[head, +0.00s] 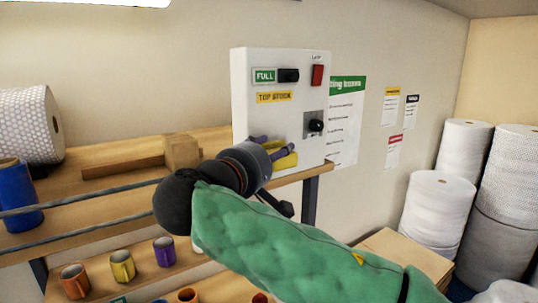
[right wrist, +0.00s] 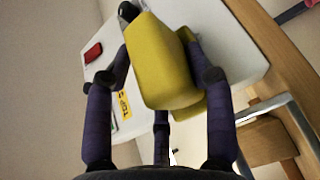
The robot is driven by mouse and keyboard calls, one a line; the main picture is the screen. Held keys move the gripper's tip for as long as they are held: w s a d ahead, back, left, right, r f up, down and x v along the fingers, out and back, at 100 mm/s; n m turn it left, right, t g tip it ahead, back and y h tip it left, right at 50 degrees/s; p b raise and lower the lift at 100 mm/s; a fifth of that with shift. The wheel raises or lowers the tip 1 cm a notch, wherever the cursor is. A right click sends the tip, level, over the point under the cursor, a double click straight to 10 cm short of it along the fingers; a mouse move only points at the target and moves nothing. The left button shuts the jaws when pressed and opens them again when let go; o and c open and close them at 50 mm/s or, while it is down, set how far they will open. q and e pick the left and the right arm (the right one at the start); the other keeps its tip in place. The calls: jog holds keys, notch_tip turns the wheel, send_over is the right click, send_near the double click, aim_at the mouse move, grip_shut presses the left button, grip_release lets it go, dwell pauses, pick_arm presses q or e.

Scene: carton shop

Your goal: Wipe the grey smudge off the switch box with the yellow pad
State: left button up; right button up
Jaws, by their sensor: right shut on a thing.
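The white switch box (head: 250,120) stands upright at the right end of the top shelf. It carries a green FULL label, a TOP STOCK label, a red switch (head: 317,75) and dark knobs. A grey patch lies around the lower knob (head: 316,126); I cannot tell whether it is a plate or the smudge. My right gripper (head: 272,148) is at the lower front of the box, shut on the yellow pad (head: 287,161). In the right wrist view the pad (right wrist: 160,70) sits between the fingers, close to the box face (right wrist: 225,45); contact is unclear. My left gripper is out of view.
A wooden block (head: 182,151) lies on the shelf left of the box, with a bubble-wrap roll (head: 28,125) and blue roll (head: 18,195) farther left. Several mugs stand on the lower shelf. White rolls (head: 437,215) stand at right. Papers hang on the wall.

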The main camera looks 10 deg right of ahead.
aim_at(294, 155)
jog(key=shift+s+d+b, duration=0.3)
jog(key=shift+s, duration=0.45)
jog(key=shift+s+d+b, duration=0.35)
jog(key=shift+s, duration=0.45)
jog(key=shift+s+d+b, duration=0.3)
jog(key=shift+s, duration=0.45)
jog(key=shift+s+d+b, duration=0.25)
jog(key=shift+s+b, duration=0.05)
jog(key=shift+s, duration=0.4)
jog(key=shift+s+d+b, duration=0.25)
jog(key=shift+s, duration=0.45)
